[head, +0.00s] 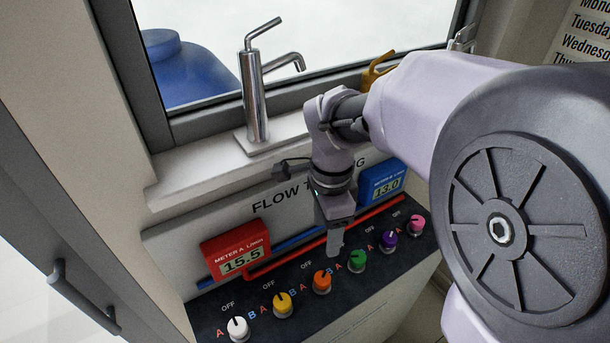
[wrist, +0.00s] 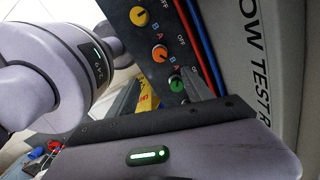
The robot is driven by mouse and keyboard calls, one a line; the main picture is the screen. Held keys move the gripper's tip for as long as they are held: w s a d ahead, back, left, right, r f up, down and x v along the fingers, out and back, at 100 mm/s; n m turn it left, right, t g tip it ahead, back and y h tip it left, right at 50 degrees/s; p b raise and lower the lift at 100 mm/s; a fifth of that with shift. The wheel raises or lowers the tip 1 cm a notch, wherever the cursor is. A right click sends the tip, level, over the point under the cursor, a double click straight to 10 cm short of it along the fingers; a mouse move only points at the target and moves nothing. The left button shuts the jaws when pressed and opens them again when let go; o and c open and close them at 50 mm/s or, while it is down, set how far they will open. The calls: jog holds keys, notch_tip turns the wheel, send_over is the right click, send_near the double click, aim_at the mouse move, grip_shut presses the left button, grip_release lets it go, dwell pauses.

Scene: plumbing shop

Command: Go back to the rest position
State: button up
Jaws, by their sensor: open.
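My gripper (head: 336,240) hangs over the flow test panel (head: 205,318) in the head view, its fingers pointing down just behind the orange and green knobs. In the wrist view my gripper (wrist: 196,88) is close to the green knob (wrist: 176,83); whether it touches the knob I cannot tell. No object shows between the fingers. The green knob (head: 357,260) and the orange knob (head: 322,281) stand on the panel in the head view. The orange knob also shows in the wrist view (wrist: 159,54).
White (head: 238,328), yellow (head: 283,304), purple (head: 388,241) and pink (head: 417,224) knobs line the panel. Red meter A (head: 237,253) reads 15.5; blue meter B (head: 383,183) reads 13.0. A chrome faucet (head: 254,98) stands on the sill behind.

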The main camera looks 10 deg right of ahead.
jog(key=s+a+n+t+y+b, duration=0.1)
jog(key=s+a+n+t+b, duration=0.1)
jog(key=s+n, duration=0.4)
jog(key=s+a+r+n+t+y+b, duration=0.1)
jog(key=s+a+n+t+b, duration=0.1)
jog(key=s+n, duration=0.4)
jog(key=shift+s+r+n+t+b, duration=0.35)
jog(key=shift+n+t+b, duration=0.25)
jog(key=shift+t+b, duration=0.3)
